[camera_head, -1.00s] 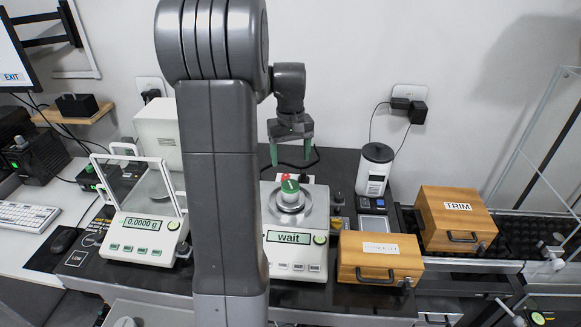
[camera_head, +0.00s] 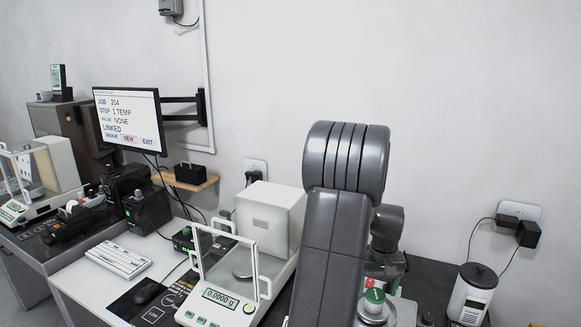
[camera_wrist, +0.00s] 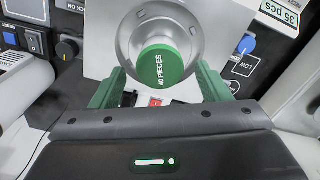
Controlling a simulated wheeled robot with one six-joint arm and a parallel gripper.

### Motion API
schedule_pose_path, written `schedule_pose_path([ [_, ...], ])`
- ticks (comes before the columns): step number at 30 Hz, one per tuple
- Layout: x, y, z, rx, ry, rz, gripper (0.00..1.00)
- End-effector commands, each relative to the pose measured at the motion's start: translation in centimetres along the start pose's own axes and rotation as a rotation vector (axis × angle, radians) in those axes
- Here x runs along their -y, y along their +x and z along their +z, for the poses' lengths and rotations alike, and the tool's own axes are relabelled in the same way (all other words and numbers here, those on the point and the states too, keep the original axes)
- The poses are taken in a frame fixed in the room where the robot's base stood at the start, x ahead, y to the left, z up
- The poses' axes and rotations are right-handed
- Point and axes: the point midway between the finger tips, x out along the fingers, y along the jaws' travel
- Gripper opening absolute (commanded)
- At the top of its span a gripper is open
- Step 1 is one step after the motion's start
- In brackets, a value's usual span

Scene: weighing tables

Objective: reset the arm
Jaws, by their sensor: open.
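A glass-sided balance (camera_head: 218,296) reading 0.0000 g stands left of my arm. A monitor (camera_head: 127,118) on a wall bracket shows a job screen. A keyboard (camera_head: 118,260) and mouse (camera_head: 147,291) lie on the white desk. A white canister (camera_head: 470,296) stands at right.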

Motion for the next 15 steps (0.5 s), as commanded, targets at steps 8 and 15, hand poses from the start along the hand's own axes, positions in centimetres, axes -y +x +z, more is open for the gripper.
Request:
schedule_pose_path([
  [8,0.0,2.2,-0.1,-0.006,0.000,0.002,0.70],
  [15,0.0,0.2,0.0,-0.002,0.000,0.001,0.70],
])
